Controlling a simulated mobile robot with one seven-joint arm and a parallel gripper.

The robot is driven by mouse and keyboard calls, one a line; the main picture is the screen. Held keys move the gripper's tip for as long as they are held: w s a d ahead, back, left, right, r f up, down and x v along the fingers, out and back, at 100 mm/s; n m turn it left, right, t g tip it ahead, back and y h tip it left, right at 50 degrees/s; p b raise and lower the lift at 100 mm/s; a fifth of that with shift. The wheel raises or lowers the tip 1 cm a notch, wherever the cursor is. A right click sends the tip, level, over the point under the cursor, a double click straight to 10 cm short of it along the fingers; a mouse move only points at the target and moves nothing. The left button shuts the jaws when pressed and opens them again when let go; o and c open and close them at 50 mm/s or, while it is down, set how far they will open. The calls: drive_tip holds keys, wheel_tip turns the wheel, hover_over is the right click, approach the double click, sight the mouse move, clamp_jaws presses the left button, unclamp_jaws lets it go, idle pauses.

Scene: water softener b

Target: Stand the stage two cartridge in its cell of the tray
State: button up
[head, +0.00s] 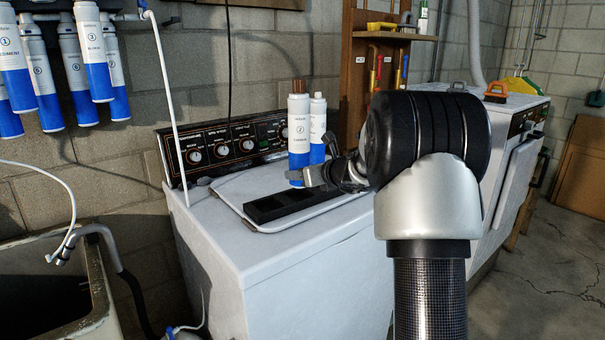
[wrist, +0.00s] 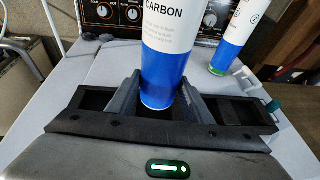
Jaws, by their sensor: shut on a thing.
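The cartridge in my grip (head: 298,135) is white above and blue below, upright, with a circled number that looks like 2. In the wrist view its label (wrist: 180,35) reads CARBON. My gripper (head: 312,178) is shut on its blue lower part, with a finger on each side (wrist: 160,95). The black tray (head: 264,218) lies on the washer lid, with open dark cells. In the wrist view the tray (wrist: 262,118) spans left and right of the cartridge. The cartridge's bottom is over the tray's middle; whether it touches the cell floor is unclear.
A second white and blue cartridge (wrist: 236,38) stands upright behind and right of the tray; it also shows in the head view (head: 319,120). The washer's control panel (head: 230,143) rises behind. Several cartridges (head: 92,50) hang on the left wall. A sink (head: 80,325) is at lower left.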

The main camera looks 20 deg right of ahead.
drive_tip(key=shift+f, duration=0.15)
drive_tip(key=shift+f+b, duration=2.1)
drive_tip(key=shift+b, duration=0.15)
drive_tip(key=o, duration=1.1)
drive_tip(key=shift+o, duration=0.5)
drive_tip(key=shift+f, duration=0.1)
drive_tip(key=shift+c, duration=0.3)
drive_tip(key=s, duration=0.3)
drive_tip(key=s+d+b, duration=0.1)
drive_tip(key=s, duration=0.2)
drive_tip(key=s+d, duration=0.1)
drive_tip(key=s, duration=0.1)
drive_tip(key=shift+s+d, duration=0.1)
drive_tip(key=shift+s, duration=0.3)
